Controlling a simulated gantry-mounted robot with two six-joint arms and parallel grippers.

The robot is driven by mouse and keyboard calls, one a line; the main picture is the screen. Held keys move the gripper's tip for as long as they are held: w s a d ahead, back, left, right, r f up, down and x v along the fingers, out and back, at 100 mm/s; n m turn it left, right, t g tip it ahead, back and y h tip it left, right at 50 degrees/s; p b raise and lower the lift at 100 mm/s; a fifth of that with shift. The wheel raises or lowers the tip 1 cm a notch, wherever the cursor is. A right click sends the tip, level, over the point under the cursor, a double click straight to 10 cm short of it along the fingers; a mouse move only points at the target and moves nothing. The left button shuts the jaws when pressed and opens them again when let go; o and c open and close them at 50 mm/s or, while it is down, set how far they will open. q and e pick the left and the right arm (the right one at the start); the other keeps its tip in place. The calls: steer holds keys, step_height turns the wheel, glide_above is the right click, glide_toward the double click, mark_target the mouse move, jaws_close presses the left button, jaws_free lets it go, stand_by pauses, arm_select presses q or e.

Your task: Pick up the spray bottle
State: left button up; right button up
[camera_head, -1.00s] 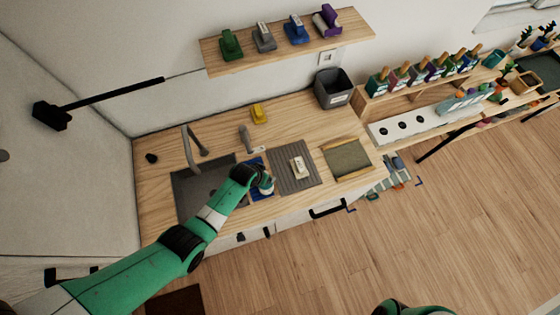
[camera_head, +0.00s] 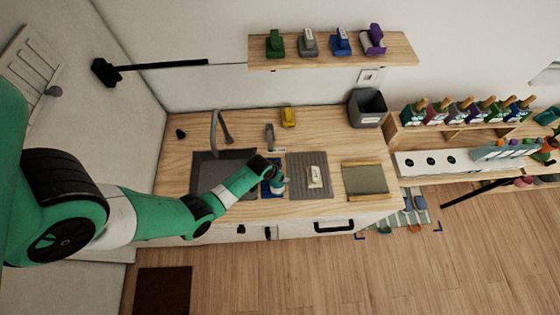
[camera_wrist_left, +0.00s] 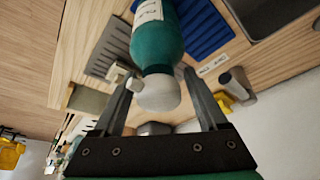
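The spray bottle (camera_wrist_left: 157,45) has a teal body, a white head and a pale label in the left wrist view. My left gripper (camera_wrist_left: 158,78) has its two dark fingers apart, one on each side of the bottle's head and neck. Gaps show between the head and the fingers; contact at the tips is unclear. In the head view my left gripper (camera_head: 281,180) is over the blue mat (camera_head: 266,189), beside the sink, and covers most of the bottle. My right gripper is not in view.
A grey ribbed mat (camera_head: 299,188) with a white-labelled block (camera_head: 315,178) lies right of the bottle. The sink (camera_head: 205,172) and tap (camera_head: 222,128) are left. A yellow object (camera_head: 288,117) and grey bin (camera_head: 367,108) stand behind, under a wall shelf (camera_head: 340,60).

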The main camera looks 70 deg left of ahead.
arm_select(q)
jaws_close()
